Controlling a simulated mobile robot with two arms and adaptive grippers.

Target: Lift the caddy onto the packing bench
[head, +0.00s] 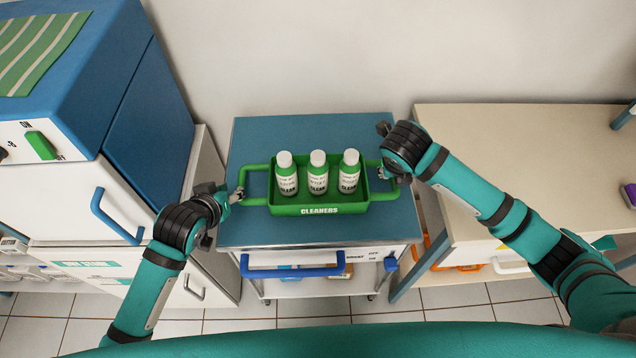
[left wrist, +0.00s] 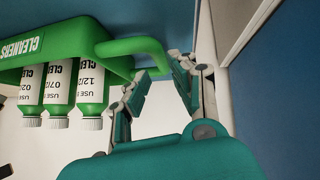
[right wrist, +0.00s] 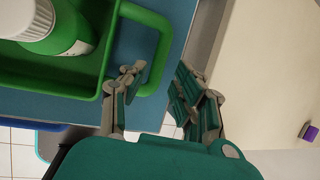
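The green caddy (head: 320,209), labelled CLEANERS, sits on the blue top of a cart (head: 260,232) and holds three upright white-capped bottles (head: 318,176). It has a loop handle at each end. My left gripper (head: 232,195) is at the left handle; in the left wrist view its fingers (left wrist: 160,74) are apart, with the handle (left wrist: 143,50) at their tips. My right gripper (head: 384,170) is at the right handle; in the right wrist view its fingers (right wrist: 157,80) are apart, one on each side of the handle bar (right wrist: 160,58). Contact is not clear.
A cream-topped bench (head: 510,150) stands right of the cart, its near-left top clear. A purple item (head: 629,195) lies at its right edge. A blue and white cabinet (head: 120,130) stands close on the left. The wall is behind. The cart has a blue front handle (head: 292,270).

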